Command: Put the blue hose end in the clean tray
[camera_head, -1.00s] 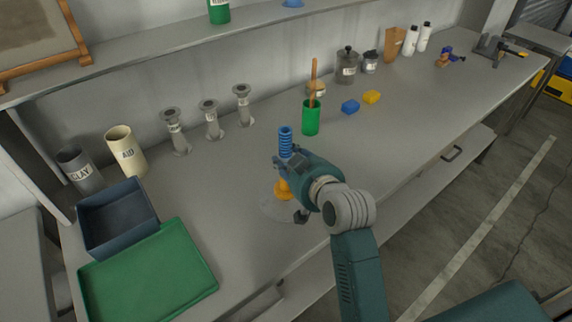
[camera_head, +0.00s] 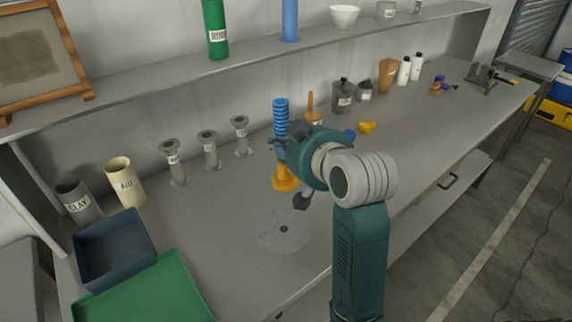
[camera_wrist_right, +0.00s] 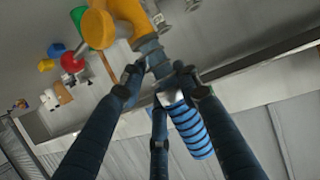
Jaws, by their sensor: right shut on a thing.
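The blue hose end (camera_head: 281,118) is a ribbed blue piece above a round orange foot (camera_head: 285,184). My right gripper (camera_head: 281,146) is shut around its middle and holds it upright, raised above a flat grey disc (camera_head: 284,231) on the bench. In the right wrist view the fingers close on the hose end (camera_wrist_right: 190,130), with its orange part (camera_wrist_right: 125,18) at the top. A green tray (camera_head: 150,290) and a dark blue tray (camera_head: 115,250) sit at the bench's left; no readable label shows which is clean. My left gripper is not in view.
Several grey flanged posts (camera_head: 210,150) stand along the wall. Labelled CLAY (camera_head: 75,199) and AID (camera_head: 125,182) pots are behind the trays. A yellow block (camera_head: 367,127) lies to the right. A shelf (camera_head: 250,57) overhangs the back. The bench between disc and trays is clear.

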